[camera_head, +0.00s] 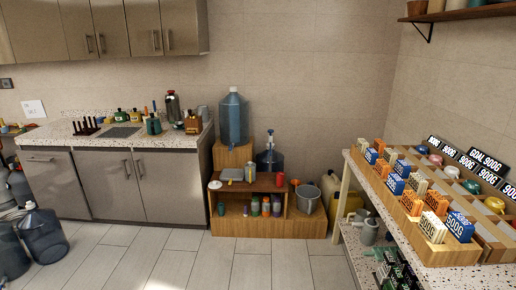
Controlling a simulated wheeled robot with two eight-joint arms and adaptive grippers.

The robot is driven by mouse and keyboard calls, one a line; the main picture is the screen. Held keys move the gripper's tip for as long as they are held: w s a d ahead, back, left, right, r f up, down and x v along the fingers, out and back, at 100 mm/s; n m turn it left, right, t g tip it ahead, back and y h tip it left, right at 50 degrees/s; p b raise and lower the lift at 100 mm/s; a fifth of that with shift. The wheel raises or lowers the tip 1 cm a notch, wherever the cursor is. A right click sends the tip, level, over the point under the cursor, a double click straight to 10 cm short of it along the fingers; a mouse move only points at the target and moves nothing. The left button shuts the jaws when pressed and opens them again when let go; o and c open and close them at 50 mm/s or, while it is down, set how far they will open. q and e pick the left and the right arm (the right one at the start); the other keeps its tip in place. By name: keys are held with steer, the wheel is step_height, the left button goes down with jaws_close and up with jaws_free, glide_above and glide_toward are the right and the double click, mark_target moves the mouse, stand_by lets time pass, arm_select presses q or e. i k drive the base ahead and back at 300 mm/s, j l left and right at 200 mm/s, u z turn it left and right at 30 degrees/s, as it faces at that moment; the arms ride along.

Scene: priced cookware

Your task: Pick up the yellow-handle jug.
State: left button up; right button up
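No jug with a clearly yellow handle can be made out at this size. A yellow jug-like container (352,204) stands on the floor behind the metal bucket, partly hidden by the shelf on the right. A large blue water jug (234,120) stands on a wooden block by the back wall. A smaller dark blue jug (269,158) with a pump-like top stands lower, to its right. A dark bluish jug (43,234) stands on the floor at the left, with another cut off by the picture edge. Neither of my grippers is in view.
A counter (75,139) with cabinets runs along the left back wall. A low wooden shelf (262,225) holds bottles, and a metal bucket (307,199) stands beside it. A shelf with priced boxes (433,228) fills the right. The tiled floor (200,262) in the middle is clear.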

mark_target(249, 167)
steer(key=i+j+u, duration=0.3)
steer(key=i, duration=0.5)
steer(key=i+u, duration=0.3)
steer(key=i, duration=0.55)
steer(key=i+j+z, duration=0.1)
steer(key=i+z, duration=0.2)
steer(key=i, duration=0.25)
steer(key=i+j+z, duration=0.25)
steer(key=i, duration=0.3)
steer(key=i+j+z, duration=0.3)
steer(key=i, duration=0.25)
steer(key=i+j+z, duration=0.25)
steer(key=i+j, duration=0.2)
